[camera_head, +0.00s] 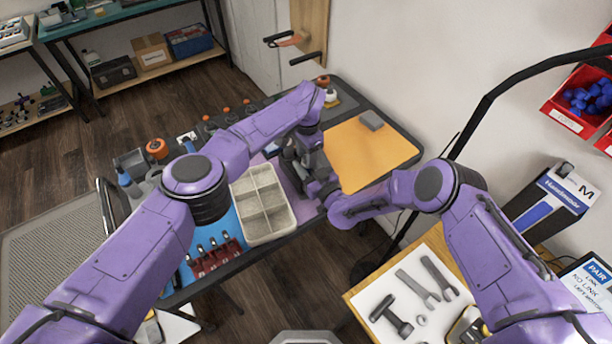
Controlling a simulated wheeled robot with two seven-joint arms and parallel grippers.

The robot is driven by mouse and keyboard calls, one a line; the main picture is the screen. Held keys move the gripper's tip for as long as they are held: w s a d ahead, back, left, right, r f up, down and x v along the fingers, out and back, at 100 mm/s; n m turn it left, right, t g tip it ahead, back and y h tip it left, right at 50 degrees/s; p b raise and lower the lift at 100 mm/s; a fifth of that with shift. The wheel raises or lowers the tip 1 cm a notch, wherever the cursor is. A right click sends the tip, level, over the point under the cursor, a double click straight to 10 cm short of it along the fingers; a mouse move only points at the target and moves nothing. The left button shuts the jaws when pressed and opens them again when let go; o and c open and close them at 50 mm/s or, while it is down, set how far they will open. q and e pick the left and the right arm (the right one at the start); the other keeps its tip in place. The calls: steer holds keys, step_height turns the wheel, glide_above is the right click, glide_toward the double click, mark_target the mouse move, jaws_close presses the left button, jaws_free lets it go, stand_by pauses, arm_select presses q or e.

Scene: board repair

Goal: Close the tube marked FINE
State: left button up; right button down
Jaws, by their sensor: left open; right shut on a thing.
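My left gripper (294,160) is dark grey and points down over the workbench, just right of the pale sorting tray. It is open. My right gripper (318,187) reaches in from the right, close beside and below the left one. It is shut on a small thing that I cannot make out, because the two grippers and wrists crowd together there. I cannot pick out a tube marked FINE or read its label. Whether the grippers touch is unclear.
The pale compartment tray (247,238) looks empty. An orange mat (362,158) holds a grey block (371,120). Wrenches (418,287) lie on a side table at lower right. A black lamp arm (487,97) curves at right.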

arm_select(q)
jaws_close()
